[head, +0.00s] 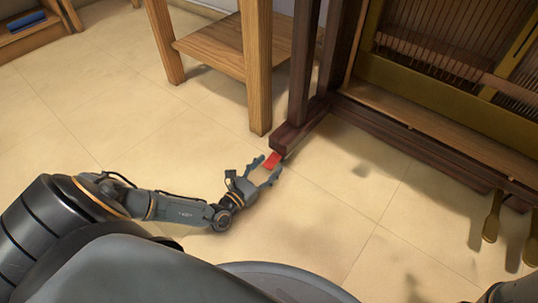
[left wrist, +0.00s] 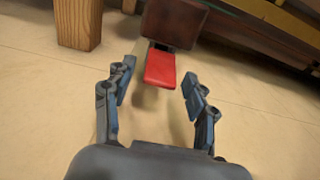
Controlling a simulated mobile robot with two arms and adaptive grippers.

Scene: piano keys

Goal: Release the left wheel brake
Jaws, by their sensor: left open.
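The left wheel brake is a small red lever (head: 272,160) at the front end of the piano's dark wooden foot (head: 300,127), close to the floor. In the left wrist view the red lever (left wrist: 160,69) sticks out toward me from under the foot (left wrist: 172,24). My left gripper (head: 265,167) is open at the lever. Its fingers (left wrist: 156,95) stand to either side of the lever's near end, with visible gaps on both sides. Whether any finger touches it cannot be told.
A wooden table (head: 205,48) stands left of the piano foot; its leg (left wrist: 78,22) is close to my left gripper. The piano (head: 430,110) fills the right side, with brass pedals (head: 492,218) low at the right. Open tiled floor (head: 330,215) lies in front.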

